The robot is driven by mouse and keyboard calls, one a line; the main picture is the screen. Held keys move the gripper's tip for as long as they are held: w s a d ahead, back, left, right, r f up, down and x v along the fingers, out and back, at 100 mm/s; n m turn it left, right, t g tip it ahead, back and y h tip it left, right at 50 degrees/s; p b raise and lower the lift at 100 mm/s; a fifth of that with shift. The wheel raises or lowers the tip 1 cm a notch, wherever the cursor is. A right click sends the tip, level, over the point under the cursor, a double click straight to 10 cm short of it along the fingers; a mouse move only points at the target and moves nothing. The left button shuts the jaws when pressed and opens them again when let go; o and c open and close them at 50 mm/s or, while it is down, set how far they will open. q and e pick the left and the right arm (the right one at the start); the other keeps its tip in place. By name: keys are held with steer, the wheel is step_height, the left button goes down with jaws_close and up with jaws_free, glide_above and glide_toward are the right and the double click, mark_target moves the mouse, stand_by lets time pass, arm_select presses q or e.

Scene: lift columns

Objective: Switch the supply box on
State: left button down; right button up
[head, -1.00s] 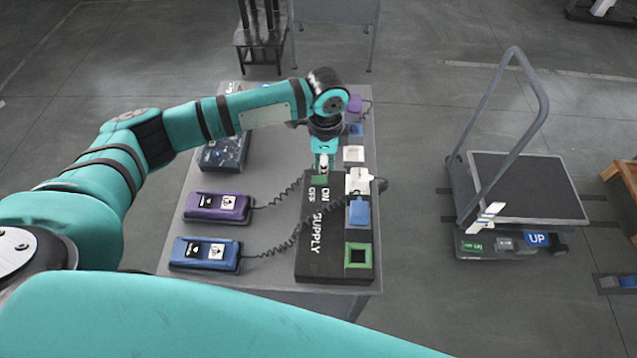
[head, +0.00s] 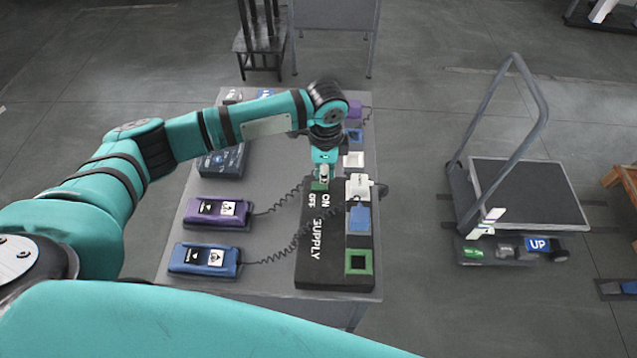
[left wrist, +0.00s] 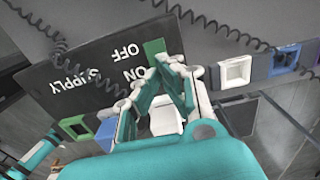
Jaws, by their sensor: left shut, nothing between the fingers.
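The supply box (head: 318,262) is a black box marked SUPPLY, ON and OFF, lying on the grey table. A green switch (head: 319,186) sits at its far end, beside the ON and OFF marks. My left gripper (head: 322,176) is shut and empty, pointing down at this switch and partly hiding it. In the left wrist view, the shut fingertips (left wrist: 172,62) are close to the green switch (left wrist: 153,48); I cannot tell if they touch. The box also shows there with its lettering (left wrist: 75,98). My right gripper is not in view.
On the box's right side are a white plug (head: 358,187), a blue socket (head: 360,219) and a green-framed socket (head: 359,262). Purple (head: 217,213) and blue (head: 205,260) handsets with coiled cords lie left. A platform cart (head: 528,192) stands right.

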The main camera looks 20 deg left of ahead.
mark_target(324, 185)
arm_select(q)
steer(key=shift+f, duration=0.35)
stand_by(0.7)
steer(key=shift+f+b, duration=0.35)
steer(key=shift+f, duration=0.35)
steer(key=shift+s+f, duration=0.1)
steer(key=shift+f, duration=0.15)
stand_by(0.4)
steer(key=shift+r+p, duration=0.75)
steer(key=shift+p, duration=0.1)
step_height(324, 185, up, 6)
steer(key=p, duration=0.6)
steer(key=shift+f, duration=0.25)
